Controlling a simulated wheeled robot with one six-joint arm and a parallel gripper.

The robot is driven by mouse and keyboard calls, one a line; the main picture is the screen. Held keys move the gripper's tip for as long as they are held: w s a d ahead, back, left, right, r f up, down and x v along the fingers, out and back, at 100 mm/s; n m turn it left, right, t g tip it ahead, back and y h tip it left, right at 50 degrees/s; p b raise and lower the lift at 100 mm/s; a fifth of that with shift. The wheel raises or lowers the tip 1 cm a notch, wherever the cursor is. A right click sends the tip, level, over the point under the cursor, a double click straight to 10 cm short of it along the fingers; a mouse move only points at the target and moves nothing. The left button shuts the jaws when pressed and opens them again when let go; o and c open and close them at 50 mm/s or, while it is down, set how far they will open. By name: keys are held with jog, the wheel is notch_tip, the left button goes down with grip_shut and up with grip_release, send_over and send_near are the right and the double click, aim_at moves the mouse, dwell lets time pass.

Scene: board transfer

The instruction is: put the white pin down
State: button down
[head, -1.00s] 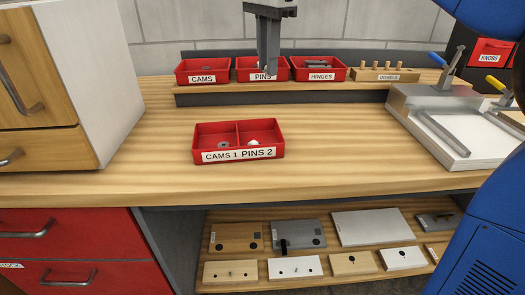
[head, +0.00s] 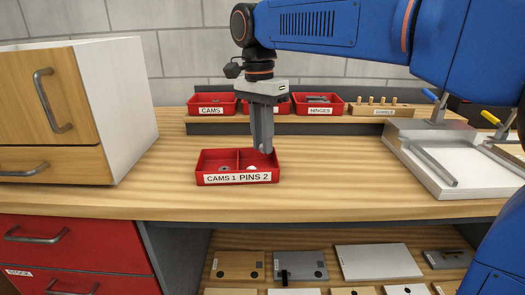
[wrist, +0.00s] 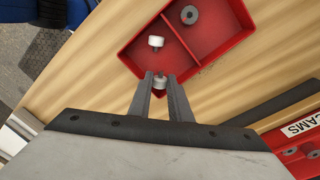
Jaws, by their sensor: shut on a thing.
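My gripper (head: 263,150) points down above the right, PINS 2 compartment of the red two-part tray (head: 237,178). It is shut on a white pin, which shows between the fingertips in the wrist view (wrist: 160,81). Another white pin (wrist: 155,42) lies in the same compartment, apart from the gripper. A grey cam (wrist: 189,14) lies in the other compartment, labelled CAMS 1. I cannot tell from these views how far the held pin is above the tray floor.
Red bins of cams (head: 211,104) and hinges (head: 318,105) and a dowel block (head: 381,108) stand on the rear shelf. A metal fixture (head: 455,160) is at the right, a wooden cabinet (head: 60,120) at the left. The bench around the tray is clear.

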jog(key=shift+f, duration=1.6)
jog(key=shift+f, duration=0.1)
jog(key=c, duration=1.9)
grip_release()
jog(key=r, duration=1.2)
jog(key=shift+w+a+r, duration=0.15)
jog(key=shift+w+a, duration=0.1)
jog(key=shift+a, duration=0.05)
